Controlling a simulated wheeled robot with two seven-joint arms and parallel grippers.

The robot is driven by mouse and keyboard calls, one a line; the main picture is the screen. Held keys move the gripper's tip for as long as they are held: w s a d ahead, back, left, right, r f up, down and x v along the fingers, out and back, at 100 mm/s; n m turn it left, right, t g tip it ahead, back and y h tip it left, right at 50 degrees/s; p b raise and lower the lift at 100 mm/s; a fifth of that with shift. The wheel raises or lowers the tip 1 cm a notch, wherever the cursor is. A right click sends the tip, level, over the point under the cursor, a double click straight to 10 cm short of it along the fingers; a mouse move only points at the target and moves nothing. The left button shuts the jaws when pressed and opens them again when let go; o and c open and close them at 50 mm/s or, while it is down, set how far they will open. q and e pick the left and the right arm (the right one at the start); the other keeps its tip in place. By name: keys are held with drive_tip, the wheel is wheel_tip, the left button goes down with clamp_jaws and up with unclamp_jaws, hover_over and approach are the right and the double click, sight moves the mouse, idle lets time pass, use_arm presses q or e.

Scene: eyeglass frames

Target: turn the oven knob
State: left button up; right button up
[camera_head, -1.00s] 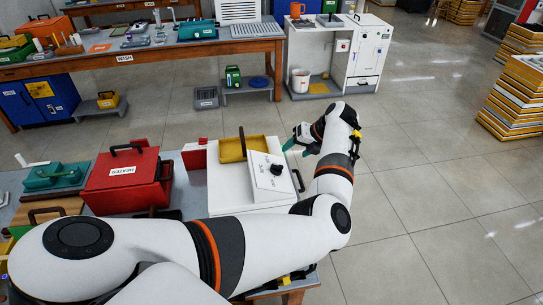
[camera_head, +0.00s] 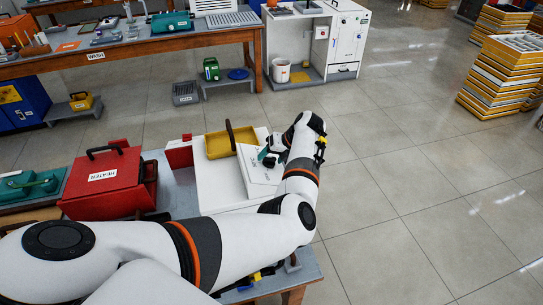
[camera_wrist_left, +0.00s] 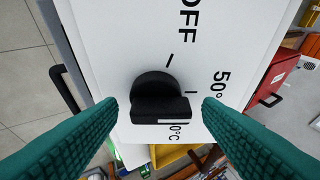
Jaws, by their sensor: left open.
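The white oven (camera_head: 222,186) stands on the near table, with a tilted white front panel (camera_head: 259,181). In the left wrist view its black knob (camera_wrist_left: 158,95) sits on the panel (camera_wrist_left: 120,45), near the printed OFF, 50° and another °C mark. My left gripper (camera_head: 267,158) is at the panel in the head view, where it hides most of the knob. In the wrist view the teal fingers of the left gripper (camera_wrist_left: 159,106) are open, one on each side of the knob, with a gap on both sides. My right gripper is not in view.
A red heater box (camera_head: 105,185) stands left of the oven. Open floor lies to the right.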

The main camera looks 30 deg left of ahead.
use_arm(q)
drive_tip(key=shift+c, duration=0.6)
drive_tip(key=c, duration=0.8)
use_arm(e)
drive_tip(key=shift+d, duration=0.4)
use_arm(q)
drive_tip(key=shift+b, duration=0.35)
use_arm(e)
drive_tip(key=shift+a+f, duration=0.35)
